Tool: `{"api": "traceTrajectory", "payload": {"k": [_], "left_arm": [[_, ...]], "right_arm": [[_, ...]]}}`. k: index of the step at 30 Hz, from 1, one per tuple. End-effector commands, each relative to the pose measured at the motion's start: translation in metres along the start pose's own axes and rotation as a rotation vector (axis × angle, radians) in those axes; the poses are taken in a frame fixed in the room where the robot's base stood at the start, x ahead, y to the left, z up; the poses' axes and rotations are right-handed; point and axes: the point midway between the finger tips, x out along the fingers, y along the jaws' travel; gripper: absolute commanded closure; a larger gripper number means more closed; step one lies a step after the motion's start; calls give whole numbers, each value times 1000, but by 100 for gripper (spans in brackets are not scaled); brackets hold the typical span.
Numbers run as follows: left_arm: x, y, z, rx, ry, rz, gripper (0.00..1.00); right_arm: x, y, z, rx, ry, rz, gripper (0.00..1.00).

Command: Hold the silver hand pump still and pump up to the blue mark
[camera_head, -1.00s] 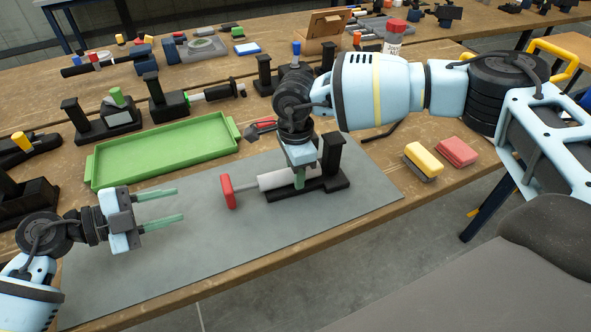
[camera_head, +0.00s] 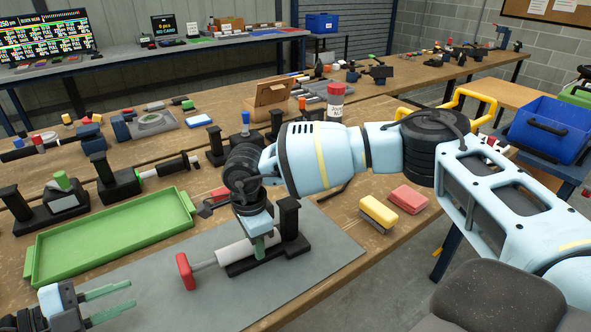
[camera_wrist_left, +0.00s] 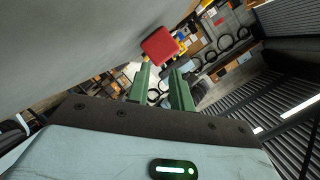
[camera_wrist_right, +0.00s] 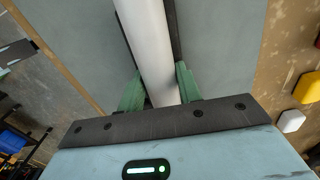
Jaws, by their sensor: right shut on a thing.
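The hand pump lies on the grey mat with its pale silver-white barrel (camera_head: 234,252) in a black stand (camera_head: 290,232). Its red handle (camera_head: 186,271) points left, with a short grey rod showing between handle and barrel. My right gripper (camera_head: 262,247) is shut on the barrel from above; the right wrist view shows the barrel (camera_wrist_right: 150,45) between its green fingers. My left gripper (camera_head: 131,295) is open and empty, left of the handle and apart from it. In the left wrist view the red handle (camera_wrist_left: 160,45) is beyond the fingertips. I see no blue mark.
A green tray (camera_head: 110,247) lies behind the mat (camera_head: 305,270). A yellow brush (camera_head: 379,209) and a red block (camera_head: 408,198) lie right of the pump. Black fixtures and tools stand further back. The mat between my left gripper and the handle is clear.

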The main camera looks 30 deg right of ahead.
Motion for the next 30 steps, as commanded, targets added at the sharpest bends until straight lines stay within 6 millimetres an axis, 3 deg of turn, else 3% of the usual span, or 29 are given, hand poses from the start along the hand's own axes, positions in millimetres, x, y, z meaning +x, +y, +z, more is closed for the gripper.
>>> {"api": "traceTrajectory", "payload": {"k": [1, 5, 11, 22, 30], "left_arm": [[0, 0, 0, 0, 0, 0, 85], [0, 0, 0, 1, 0, 0, 100], [-2, -9, -2, 111, 1, 66, 100], [-25, -44, -2, 613, 19, 412, 100], [-38, -54, -1, 746, 35, 523, 100]], "right_arm": [[0, 0, 0, 0, 0, -1, 86], [0, 0, 0, 0, 0, -1, 86], [-1, 0, 0, 0, 0, -1, 86], [-1, 0, 0, 0, -1, -1, 86], [-1, 0, 0, 0, -1, -1, 86]]}}
